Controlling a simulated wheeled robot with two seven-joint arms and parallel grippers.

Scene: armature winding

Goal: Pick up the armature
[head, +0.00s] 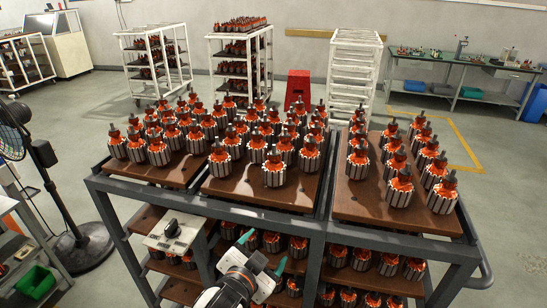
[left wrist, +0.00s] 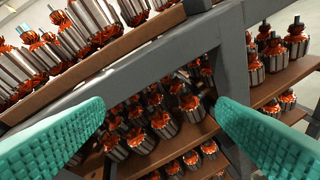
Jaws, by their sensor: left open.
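Many armatures, with silver-and-dark striped cores, orange windings and dark shafts, stand upright on the rack's top boards. One armature (head: 275,172) stands at the front of the middle board (head: 250,192); another (head: 399,188) is near the front of the right board (head: 360,205). My left gripper (head: 265,250) is open and empty in front of the rack, lower in the picture than the top boards. In the left wrist view its teal fingers are wide apart, with lower-shelf armatures (left wrist: 162,125) seen beyond the gap. My right gripper is not in view.
The rack's dark metal frame (head: 205,198) has a front rail and uprights, also seen close in the left wrist view (left wrist: 232,85). Lower shelves hold more armatures. A fan (head: 45,155) and a green bin (head: 35,283) stand at left. White trolleys and a workbench are far behind.

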